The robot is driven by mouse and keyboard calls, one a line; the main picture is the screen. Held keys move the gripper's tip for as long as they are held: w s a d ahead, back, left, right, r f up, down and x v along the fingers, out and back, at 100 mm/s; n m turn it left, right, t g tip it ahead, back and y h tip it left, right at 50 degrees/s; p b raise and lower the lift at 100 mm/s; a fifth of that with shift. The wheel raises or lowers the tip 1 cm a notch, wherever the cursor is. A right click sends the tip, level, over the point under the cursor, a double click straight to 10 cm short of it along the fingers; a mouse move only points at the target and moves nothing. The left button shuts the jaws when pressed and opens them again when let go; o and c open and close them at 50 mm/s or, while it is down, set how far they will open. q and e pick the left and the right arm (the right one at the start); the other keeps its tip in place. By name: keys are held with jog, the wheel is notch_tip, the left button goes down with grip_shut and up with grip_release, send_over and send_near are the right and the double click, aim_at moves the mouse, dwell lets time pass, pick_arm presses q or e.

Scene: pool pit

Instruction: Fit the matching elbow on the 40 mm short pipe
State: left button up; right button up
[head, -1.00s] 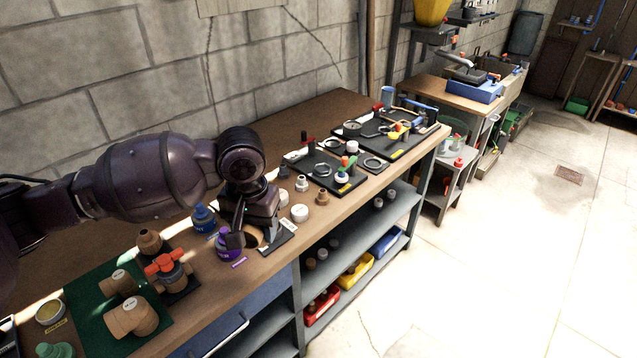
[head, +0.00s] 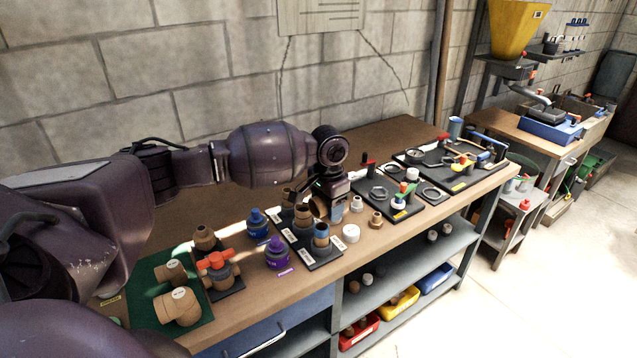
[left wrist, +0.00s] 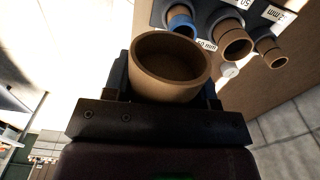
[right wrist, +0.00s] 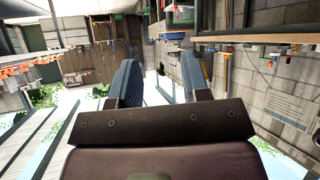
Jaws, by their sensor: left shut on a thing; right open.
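Brown elbows, one smaller (head: 171,271) and one larger (head: 178,306), lie on a green mat (head: 148,318). My right gripper (right wrist: 160,85) is open and empty, away from the bench.
Purple (head: 277,253) and blue (head: 257,223) cans stand between the mat and the board. White and brown fittings and dark tool boards stand to the right. The bench's back is clear.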

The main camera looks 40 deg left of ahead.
pick_arm(q)
jog(key=a, duration=0.1)
jog(key=w+a+p, duration=0.1)
jog(key=a, duration=0.1)
jog(key=shift+a+r+m, duration=0.15)
jog(key=shift+r+m, duration=0.05)
jog(key=shift+m, duration=0.1)
jog(key=shift+w+f+b, duration=0.1)
jog(key=shift+f+b, duration=0.55)
jog(key=shift+f, duration=0.5)
notch_tip(320, 180, down, 2)
jog(key=shift+f+b, duration=0.1)
jog(key=shift+b, duration=1.15)
jog(key=shift+f+b, duration=0.25)
jog(key=shift+b, duration=0.05)
jog(key=shift+r, duration=0.1)
pick_arm(e)
jog(key=shift+x, duration=0.75)
jog(key=shift+s+f, duration=0.1)
jog(key=shift+f, duration=0.05)
pick_arm(q)
jog(key=shift+p, duration=0.4)
pick_arm(e)
jog(key=shift+s+f, duration=0.2)
jog(key=shift+s, duration=0.35)
